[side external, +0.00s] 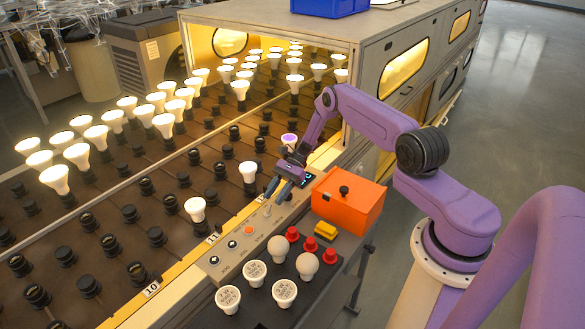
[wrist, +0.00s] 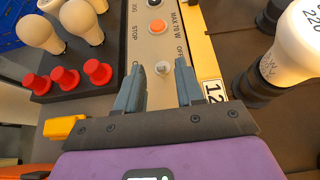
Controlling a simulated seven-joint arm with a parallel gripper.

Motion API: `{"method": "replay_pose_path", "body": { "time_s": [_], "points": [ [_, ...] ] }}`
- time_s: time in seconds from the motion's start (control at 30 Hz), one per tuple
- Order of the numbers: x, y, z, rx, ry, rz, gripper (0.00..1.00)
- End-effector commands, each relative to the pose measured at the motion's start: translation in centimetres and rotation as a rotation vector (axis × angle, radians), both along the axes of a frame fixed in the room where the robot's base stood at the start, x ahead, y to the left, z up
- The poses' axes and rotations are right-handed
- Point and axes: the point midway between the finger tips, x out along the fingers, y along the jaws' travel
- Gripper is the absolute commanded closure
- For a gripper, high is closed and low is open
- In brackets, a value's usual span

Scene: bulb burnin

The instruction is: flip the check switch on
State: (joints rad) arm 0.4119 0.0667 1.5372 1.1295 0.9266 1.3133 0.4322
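The check switch (wrist: 163,69) is a small pale toggle on the grey control panel, beside the printed word OFF in the wrist view. It also shows in the side view (side external: 267,210) as a short light lever. My gripper (wrist: 159,75) is open and empty, its two grey-blue fingers on either side of the switch in the picture, apart from it. In the side view my gripper (side external: 274,187) is just above the panel near the switch. Whether the fingertips are level with the lever I cannot tell.
An orange button (wrist: 157,27) is farther along the panel (side external: 215,262). An orange box (side external: 347,200), a yellow block (side external: 325,230), red caps (side external: 310,244) and white bulbs (side external: 284,291) stand beside it. Lit bulbs and black sockets fill the rack (side external: 120,215); a white bulb (wrist: 300,50) is close by.

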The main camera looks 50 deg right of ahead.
Motion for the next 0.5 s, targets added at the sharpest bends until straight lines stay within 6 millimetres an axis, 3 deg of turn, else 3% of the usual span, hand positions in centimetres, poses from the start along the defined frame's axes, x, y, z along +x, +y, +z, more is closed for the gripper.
{"method": "replay_pose_path", "body": {
  "time_s": [0.5],
  "points": [
    [0.0,-9.6,5.4,-0.001,-0.002,-0.002,0.63]
  ]
}}
